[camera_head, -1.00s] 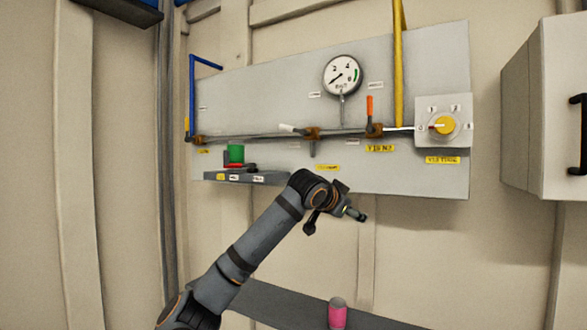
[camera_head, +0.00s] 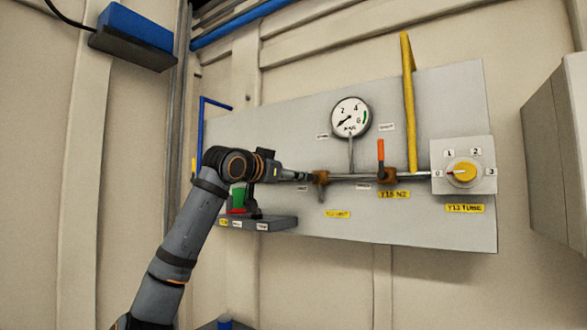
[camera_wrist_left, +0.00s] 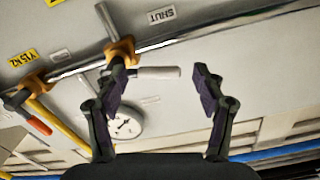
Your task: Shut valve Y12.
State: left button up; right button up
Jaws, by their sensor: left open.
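A brass-coloured valve (camera_head: 320,178) sits on the pipe, above a yellow label (camera_head: 337,214) too blurred to read surely; I take it for Y12. In the left wrist view the valve (camera_wrist_left: 120,50) has a pale grey handle (camera_wrist_left: 158,73) lying roughly along the pipe, slightly angled to it. My left gripper (camera_head: 300,177) is at this handle. In the left wrist view the gripper (camera_wrist_left: 159,80) is open, with the handle's end between its fingers. Whether a finger touches the handle or valve I cannot tell. A "SHUT" tag (camera_wrist_left: 160,15) is beside the valve. My right gripper is not in view.
Right of it are the Y15 N2 valve with an upright orange handle (camera_head: 381,151), a yellow pipe (camera_head: 408,105) and a yellow dial (camera_head: 462,172). A gauge (camera_head: 350,117) is above.

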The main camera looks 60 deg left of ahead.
pick_arm(q)
jog(key=shift+p+x, duration=0.3)
jog(key=shift+x, duration=0.85)
jog(key=shift+d+r, duration=0.1)
jog(key=shift+s, duration=0.1)
jog(key=shift+c, duration=0.3)
grip_shut()
